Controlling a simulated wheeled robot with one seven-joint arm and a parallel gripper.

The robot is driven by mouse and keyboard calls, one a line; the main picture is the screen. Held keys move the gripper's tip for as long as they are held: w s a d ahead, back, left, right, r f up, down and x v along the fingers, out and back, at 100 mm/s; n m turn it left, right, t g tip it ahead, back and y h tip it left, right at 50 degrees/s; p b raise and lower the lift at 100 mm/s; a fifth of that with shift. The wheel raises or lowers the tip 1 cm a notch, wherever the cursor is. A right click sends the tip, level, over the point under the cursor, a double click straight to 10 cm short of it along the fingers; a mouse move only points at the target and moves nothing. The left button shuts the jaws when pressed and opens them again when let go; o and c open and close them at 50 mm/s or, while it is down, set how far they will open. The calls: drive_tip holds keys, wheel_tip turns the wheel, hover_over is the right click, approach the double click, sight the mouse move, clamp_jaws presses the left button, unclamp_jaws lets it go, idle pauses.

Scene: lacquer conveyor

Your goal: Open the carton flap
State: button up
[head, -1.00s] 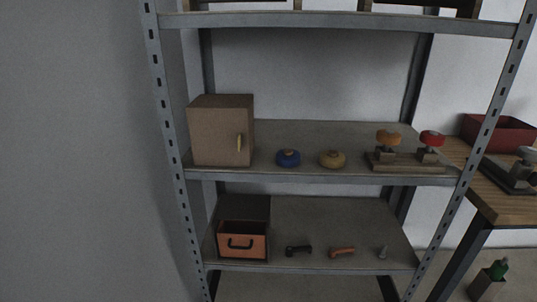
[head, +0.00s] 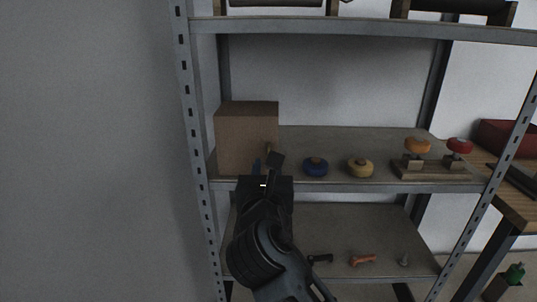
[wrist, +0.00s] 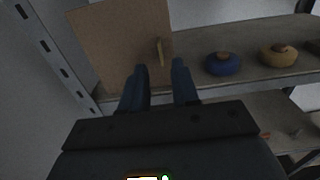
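The carton (head: 242,135) is a brown box on the left of the middle shelf, with its front flap closed. In the wrist view the flap (wrist: 118,42) faces me, with a small yellow upright handle (wrist: 160,51) near its right edge. My gripper (head: 266,165) is in front of the box's lower right front. In the wrist view my gripper (wrist: 160,76) has its two fingers apart, with nothing between them. The handle shows beyond the gap between the fingertips. In the head view my gripper partly hides the handle.
A blue round knob (head: 315,167) and a yellow one (head: 360,168) stand right of the carton. Farther right is a wooden base (head: 437,173) with orange and red knobs. A metal shelf post (head: 196,130) stands left. The lower shelf (head: 350,225) holds small handles.

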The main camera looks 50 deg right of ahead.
sight(246, 151)
drive_tip(key=x, duration=0.6)
drive_tip(key=shift+w+d, duration=0.2)
drive_tip(key=shift+d, duration=0.1)
drive_tip(key=shift+c, duration=0.2)
clamp_jaws()
idle(1.0)
